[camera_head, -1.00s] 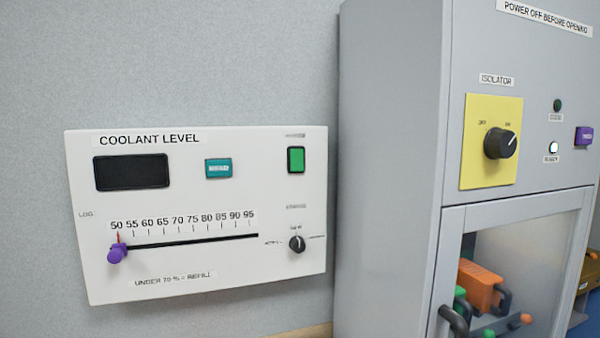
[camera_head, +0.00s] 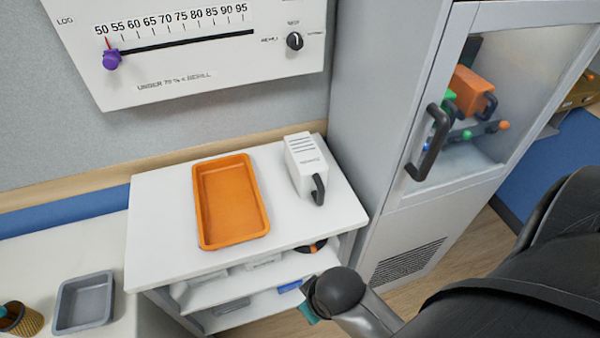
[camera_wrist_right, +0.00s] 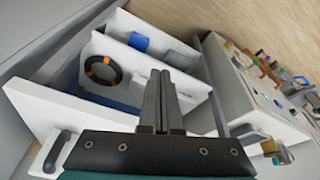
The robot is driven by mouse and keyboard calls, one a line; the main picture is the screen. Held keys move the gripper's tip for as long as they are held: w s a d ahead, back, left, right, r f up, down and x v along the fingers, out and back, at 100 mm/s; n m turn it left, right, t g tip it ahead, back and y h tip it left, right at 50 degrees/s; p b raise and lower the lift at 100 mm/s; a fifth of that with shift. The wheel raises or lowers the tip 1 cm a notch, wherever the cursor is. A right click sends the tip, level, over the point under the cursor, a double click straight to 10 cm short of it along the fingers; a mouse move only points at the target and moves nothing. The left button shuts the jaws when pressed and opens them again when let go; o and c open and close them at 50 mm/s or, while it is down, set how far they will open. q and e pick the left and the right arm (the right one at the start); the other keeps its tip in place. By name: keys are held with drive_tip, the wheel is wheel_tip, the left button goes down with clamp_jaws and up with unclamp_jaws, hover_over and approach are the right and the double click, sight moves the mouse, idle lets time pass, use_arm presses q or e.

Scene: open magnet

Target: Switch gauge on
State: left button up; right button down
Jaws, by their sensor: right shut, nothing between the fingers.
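The white coolant level gauge panel (camera_head: 215,66) is on the wall at the upper left of the head view, with only its lower part in frame. It shows a 50 to 95 scale, a purple slider (camera_head: 111,60) at the 50 end and a small black rotary knob (camera_head: 294,41) at the right. The panel's top is cut off. My right gripper (camera_wrist_right: 161,78) is shut and empty in the right wrist view, its fingers over the shelving below the gauge and apart from the panel. My left gripper is not in view.
An orange tray (camera_head: 231,203) and a white handled device (camera_head: 307,166) stand on the white shelf unit (camera_head: 165,215). A grey tray (camera_head: 84,301) sits at lower left. The grey cabinet (camera_head: 385,120), with its black door handle (camera_head: 428,145), bounds the right side.

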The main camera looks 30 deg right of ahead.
wheel_tip(320, 180, up, 11)
drive_tip(key=p, duration=0.1)
drive_tip(key=w+d+r+t, duration=0.3)
drive_tip(key=w+r+t, duration=0.15)
drive_tip(key=w, duration=0.35)
drive_tip(key=w+d+r+m+t, duration=0.1)
drive_tip(key=w+d+r+t, duration=0.1)
drive_tip(key=w+r+t, duration=0.45)
drive_tip(key=w+d+r+t, duration=0.2)
drive_tip(key=w+d+r, duration=0.1)
drive_tip(key=w, duration=0.6)
drive_tip(key=w+d+r+m+t+h, duration=0.1)
drive_tip(key=d+r+m+t+h, duration=0.1)
drive_tip(key=r, duration=0.7)
drive_tip(key=w+d+r+m+t+h, duration=0.1)
drive_tip(key=d+r+t+h, duration=0.3)
drive_tip(key=d+r+t, duration=0.2)
wheel_tip(320, 180, up, 4)
drive_tip(key=shift+w+d+r+m+t, duration=0.25)
drive_tip(key=shift+d+m+t, duration=0.15)
drive_tip(key=shift+d, duration=0.7)
drive_tip(key=w+f+p+x, duration=0.1)
drive_tip(key=f+p+x, duration=0.1)
drive_tip(key=x, duration=1)
drive_tip(key=shift+w+d+r+p, duration=0.15)
drive_tip(key=shift+w+d+p, duration=0.15)
drive_tip(key=shift+w, duration=0.25)
